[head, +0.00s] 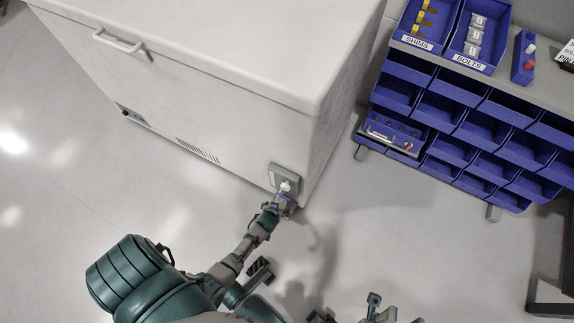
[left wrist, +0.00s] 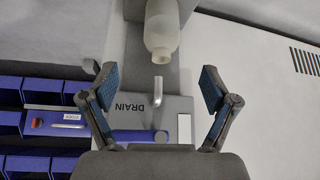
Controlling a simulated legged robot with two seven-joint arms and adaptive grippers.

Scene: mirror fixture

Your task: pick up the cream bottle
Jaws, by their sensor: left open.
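In the left wrist view a pale cream, translucent bottle (left wrist: 161,25) is at the top centre, its neck pointing toward a bent metal spout (left wrist: 158,92). In the head view my left gripper (head: 284,203) is at the grey drain panel (head: 276,177) low on the white chest; I cannot make out the bottle clearly there. Parts of my right arm show at the bottom edge.
The panel has a blue lever (left wrist: 135,136) and upside-down DRAIN lettering. The white chest (head: 200,60) fills the upper left. A rack of blue bins (head: 460,120) stands at the right. The floor (head: 400,240) between them and me is clear.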

